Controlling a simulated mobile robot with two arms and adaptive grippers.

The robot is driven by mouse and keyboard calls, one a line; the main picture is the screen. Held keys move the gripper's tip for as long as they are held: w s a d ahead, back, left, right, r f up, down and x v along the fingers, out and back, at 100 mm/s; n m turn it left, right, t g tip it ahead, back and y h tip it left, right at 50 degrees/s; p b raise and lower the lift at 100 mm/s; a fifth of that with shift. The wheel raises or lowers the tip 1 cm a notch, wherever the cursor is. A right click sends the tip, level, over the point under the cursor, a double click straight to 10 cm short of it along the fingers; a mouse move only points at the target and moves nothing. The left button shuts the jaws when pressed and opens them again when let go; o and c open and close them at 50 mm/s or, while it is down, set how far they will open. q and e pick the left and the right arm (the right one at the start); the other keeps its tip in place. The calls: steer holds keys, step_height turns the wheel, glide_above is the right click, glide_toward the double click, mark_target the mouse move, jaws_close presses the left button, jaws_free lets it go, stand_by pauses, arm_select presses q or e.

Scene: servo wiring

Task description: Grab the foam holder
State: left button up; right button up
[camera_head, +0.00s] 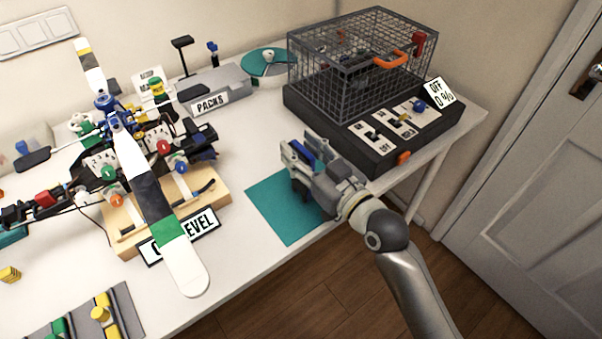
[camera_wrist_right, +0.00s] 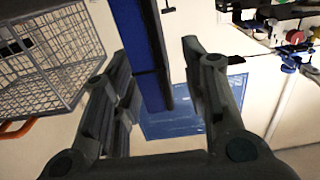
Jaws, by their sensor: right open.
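A blue block with a dark side, which looks like the foam holder, stands between the fingers of my right gripper (camera_head: 298,165). Only a small blue part of the foam holder (camera_head: 305,153) shows in the head view, as the gripper hides the rest. In the right wrist view the foam holder (camera_wrist_right: 138,45) runs up between the two spread fingers of my right gripper (camera_wrist_right: 160,85). The gripper is open around it; whether a finger touches it I cannot tell. My left gripper is not in view.
A teal mat (camera_head: 279,212) lies under and beside my right gripper near the table's front edge. A wire cage (camera_head: 350,75) on a black switch box (camera_head: 380,162) stands close behind. A large drone (camera_head: 115,150) on a wooden stand fills the left. White table is clear between.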

jaws_close()
stand_by(0.3)
steer(key=shift+r, duration=0.1)
